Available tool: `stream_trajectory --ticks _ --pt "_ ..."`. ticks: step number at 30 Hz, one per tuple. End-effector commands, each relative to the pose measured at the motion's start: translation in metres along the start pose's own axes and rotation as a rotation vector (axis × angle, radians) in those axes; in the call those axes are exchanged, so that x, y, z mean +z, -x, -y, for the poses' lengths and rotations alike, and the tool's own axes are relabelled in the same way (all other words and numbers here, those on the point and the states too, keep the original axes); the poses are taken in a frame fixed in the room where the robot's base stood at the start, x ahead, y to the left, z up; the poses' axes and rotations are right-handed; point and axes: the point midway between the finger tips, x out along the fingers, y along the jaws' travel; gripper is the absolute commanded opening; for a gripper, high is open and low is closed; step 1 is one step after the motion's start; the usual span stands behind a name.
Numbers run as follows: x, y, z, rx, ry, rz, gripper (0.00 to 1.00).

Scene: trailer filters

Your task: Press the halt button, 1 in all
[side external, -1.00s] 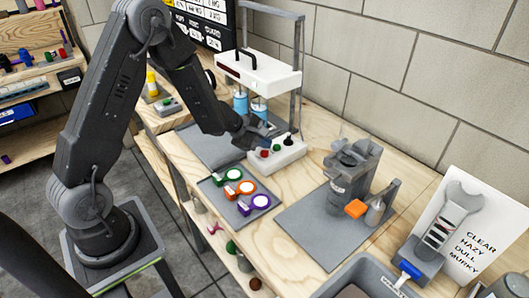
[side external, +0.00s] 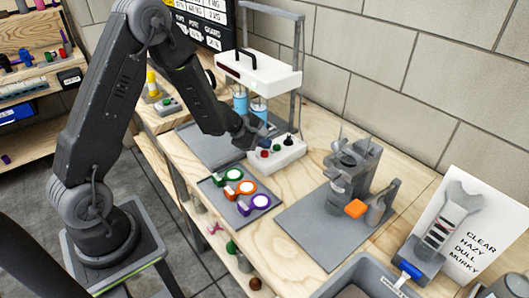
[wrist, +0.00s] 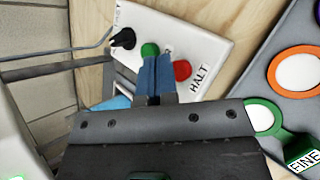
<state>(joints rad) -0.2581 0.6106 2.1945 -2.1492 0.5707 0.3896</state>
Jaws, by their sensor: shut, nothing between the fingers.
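A green button (wrist: 150,49) and a black knob (wrist: 123,38) are on the same face. My gripper (wrist: 156,62) is shut and empty, its blue fingertips over the box between the green and red buttons, closer to the green in this view. In the side view my gripper (side external: 256,140) is just behind the red button (side external: 264,154). Whether the fingertips touch the box cannot be told.
A grey tray (side external: 229,217) with green, orange and purple ringed filters lies in front of the box. A grey fixture (side external: 350,170) with an orange block stands to the right on a mat. The test stand (side external: 262,75) with blue cylinders rises behind my gripper.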

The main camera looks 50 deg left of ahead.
Motion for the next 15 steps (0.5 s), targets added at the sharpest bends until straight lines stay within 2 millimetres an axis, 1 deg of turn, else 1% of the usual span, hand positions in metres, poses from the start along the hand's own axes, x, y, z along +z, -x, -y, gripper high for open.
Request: stream_trajectory --ticks 7,15 --pt "-0.0038 -0.0056 0.0041 -0.001 0.0 0.0 0.0" --pt "-0.0039 -0.0057 0.004 0.0 0.0 0.0 0.0"
